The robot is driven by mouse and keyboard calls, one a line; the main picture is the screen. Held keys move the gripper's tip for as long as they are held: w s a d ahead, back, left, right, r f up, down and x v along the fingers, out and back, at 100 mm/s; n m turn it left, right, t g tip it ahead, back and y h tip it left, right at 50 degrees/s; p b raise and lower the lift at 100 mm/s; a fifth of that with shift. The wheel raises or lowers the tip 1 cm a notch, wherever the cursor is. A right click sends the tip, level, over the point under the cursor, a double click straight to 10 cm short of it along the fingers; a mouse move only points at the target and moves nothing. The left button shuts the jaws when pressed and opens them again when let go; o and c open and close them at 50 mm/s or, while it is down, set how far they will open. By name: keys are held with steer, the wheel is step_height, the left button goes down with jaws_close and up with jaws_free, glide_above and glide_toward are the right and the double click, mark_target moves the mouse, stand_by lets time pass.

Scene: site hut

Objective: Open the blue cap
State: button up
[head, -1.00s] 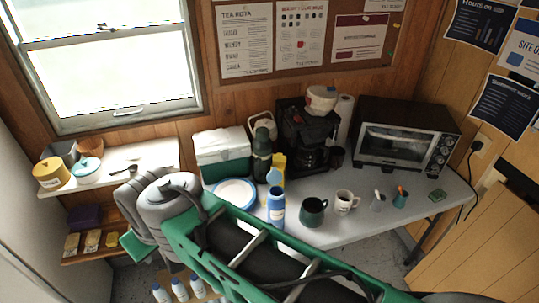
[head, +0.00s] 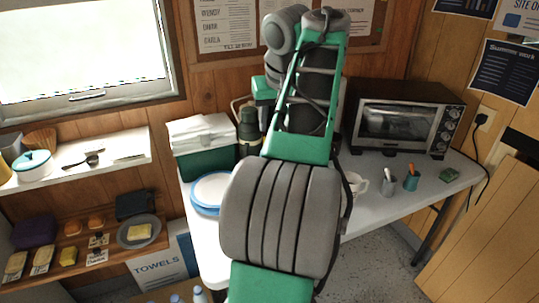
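No blue cap shows clearly in the head view now. A blue bottle with a light top stood at the table's front in the earlier frame; my raised arm now covers that area. My gripper is not in view, hidden behind the arm or out of frame. The tops of several pale bottles (head: 198,294) show at the bottom edge, cut off, and their caps are too small to judge.
A plate with a blue rim (head: 206,208), a green cooler (head: 206,161) and a dark green flask (head: 247,128) stand left of my arm. A white mug (head: 357,185), two cups (head: 411,181) and a toaster oven (head: 400,128) stand right. The table's right front (head: 395,206) is clear.

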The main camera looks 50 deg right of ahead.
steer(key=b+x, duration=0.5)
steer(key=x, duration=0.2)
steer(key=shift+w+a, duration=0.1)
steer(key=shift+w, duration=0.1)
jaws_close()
